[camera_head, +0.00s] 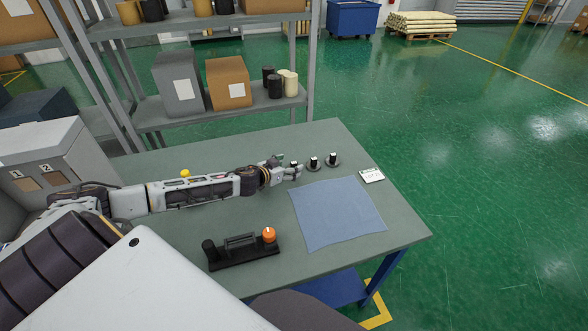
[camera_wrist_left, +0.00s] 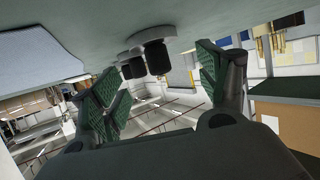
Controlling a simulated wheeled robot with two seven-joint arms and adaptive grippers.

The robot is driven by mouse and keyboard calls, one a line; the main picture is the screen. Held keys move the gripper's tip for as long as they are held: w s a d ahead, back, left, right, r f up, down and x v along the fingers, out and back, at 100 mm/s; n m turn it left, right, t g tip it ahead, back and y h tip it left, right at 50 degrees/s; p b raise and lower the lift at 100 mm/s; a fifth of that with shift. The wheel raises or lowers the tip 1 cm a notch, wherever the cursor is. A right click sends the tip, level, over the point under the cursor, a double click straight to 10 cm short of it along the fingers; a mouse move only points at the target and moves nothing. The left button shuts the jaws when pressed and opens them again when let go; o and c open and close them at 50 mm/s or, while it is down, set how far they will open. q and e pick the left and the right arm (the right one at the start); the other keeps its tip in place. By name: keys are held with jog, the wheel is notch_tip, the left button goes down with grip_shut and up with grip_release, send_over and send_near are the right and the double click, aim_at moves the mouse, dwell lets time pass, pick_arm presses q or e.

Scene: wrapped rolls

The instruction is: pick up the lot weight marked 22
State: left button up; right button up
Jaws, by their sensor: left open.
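Small dark weights with pale marks stand on round grey bases near the table's far right edge. One weight (camera_head: 314,162) is just right of my left gripper, and another weight (camera_head: 332,160) stands farther right. A third dark shape sits at the gripper's fingers, partly hidden. I cannot read any number, so I cannot tell which is 22. My left gripper (camera_head: 294,170) is low over the table, open and empty. In the left wrist view the picture is upside down; the open fingers (camera_wrist_left: 155,78) have a near weight (camera_wrist_left: 156,57) and a farther weight (camera_wrist_left: 133,67) between them. My right gripper is out of view.
A black holder with an orange knob (camera_head: 268,235) stands in front of my arm. A yellow object (camera_head: 185,173) is behind it. Shelves (camera_head: 220,112) stand behind the table.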

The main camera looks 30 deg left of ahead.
aim_at(292, 165)
pick_arm(q)
jog(key=shift+p+x, duration=0.35)
jog(key=shift+x, duration=1.5)
jog(key=c, duration=1.2)
